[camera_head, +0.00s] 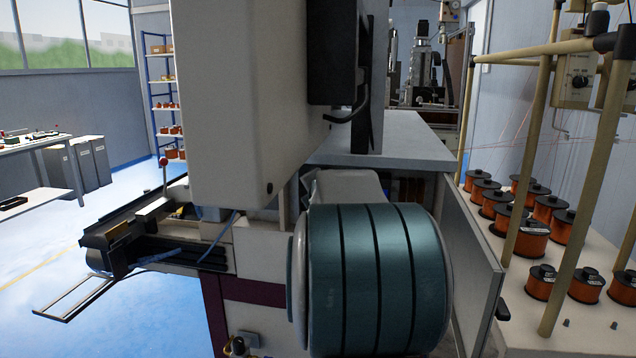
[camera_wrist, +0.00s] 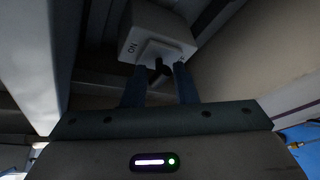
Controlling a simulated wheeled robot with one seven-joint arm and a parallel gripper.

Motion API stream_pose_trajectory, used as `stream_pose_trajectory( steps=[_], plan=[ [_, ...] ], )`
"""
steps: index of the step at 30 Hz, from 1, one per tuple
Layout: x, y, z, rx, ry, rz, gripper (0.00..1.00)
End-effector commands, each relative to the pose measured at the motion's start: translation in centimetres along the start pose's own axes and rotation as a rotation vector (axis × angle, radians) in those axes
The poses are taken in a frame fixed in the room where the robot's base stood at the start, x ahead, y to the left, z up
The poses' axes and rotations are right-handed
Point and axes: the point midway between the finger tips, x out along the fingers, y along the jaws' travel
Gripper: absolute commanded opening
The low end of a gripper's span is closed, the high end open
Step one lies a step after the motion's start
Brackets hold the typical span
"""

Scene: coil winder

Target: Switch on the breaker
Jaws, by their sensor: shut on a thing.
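The breaker (camera_wrist: 135,39) is a pale box in the upper middle of the wrist view. Lettering reading "ON" shows upside down on its left side; a mark on its right side is too small to read. A small dark switch handle (camera_wrist: 158,69) stands out from a pale plate at its centre. The handle's exact angle is hard to tell in the shade. I cannot make out my gripper in the head view.
A large teal ribbed motor drum (camera_head: 380,280) and a tall pale machine housing (camera_head: 235,100) fill the middle of the head view. Tan posts and a shelf of copper wire spools (camera_head: 532,240) stand at right. Blue floor (camera_head: 130,310) is open at left.

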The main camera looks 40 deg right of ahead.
Motion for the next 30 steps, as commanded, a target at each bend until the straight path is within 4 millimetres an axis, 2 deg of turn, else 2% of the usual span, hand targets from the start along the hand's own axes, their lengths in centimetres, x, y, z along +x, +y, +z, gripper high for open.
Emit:
stream_pose_trajectory(
  steps=[9, 10, 12, 23, 26, 30],
  plan=[
    [0.0, 0.1, 0.1, -0.001, 0.0, -0.001, 0.03],
    [0.0, 0.1, 0.1, -0.001, 0.0, -0.001, 0.28],
    [0.0, 0.1, 0.1, -0.001, 0.0, -0.001, 0.45],
    [-0.4, 0.1, 0.0, 0.0, 0.001, -0.001, 0.45],
    [-1.4, 0.2, 0.1, 0.0, 0.001, -0.001, 0.45],
    [-3.8, 0.3, 0.2, 0.001, 0.0, 0.0, 0.45]
  ],
)
